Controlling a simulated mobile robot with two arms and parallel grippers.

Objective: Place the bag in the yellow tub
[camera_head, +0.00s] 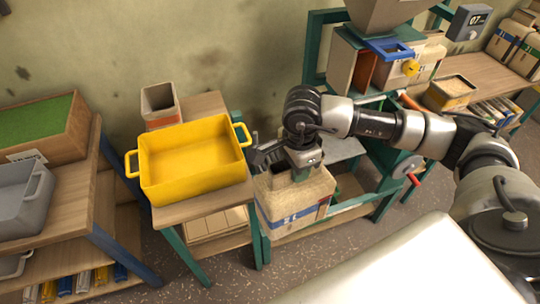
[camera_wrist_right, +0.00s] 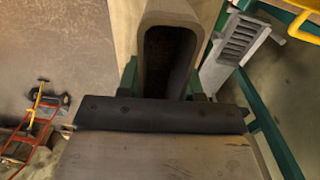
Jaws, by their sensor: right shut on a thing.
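The bag (camera_head: 296,205) is beige with a blue and red printed label. In the head view it hangs upright below my right gripper (camera_head: 303,165), which is shut on its top. The fingertips are partly hidden there. The yellow tub (camera_head: 195,185) stands empty on a small wooden table, just left of the bag. The bag is outside the tub, beside the table's right edge. In the right wrist view a dark bar and a beige loop-like shape fill the middle, and I cannot tell its details. My left gripper is not in view.
A grey-white bin with an orange band (camera_head: 160,103) stands behind the tub. A shelf at left holds a grey tub (camera_head: 20,200) and a green-topped box (camera_head: 45,130). A green-framed machine (camera_head: 375,185) with a red-handled wheel stands to the right.

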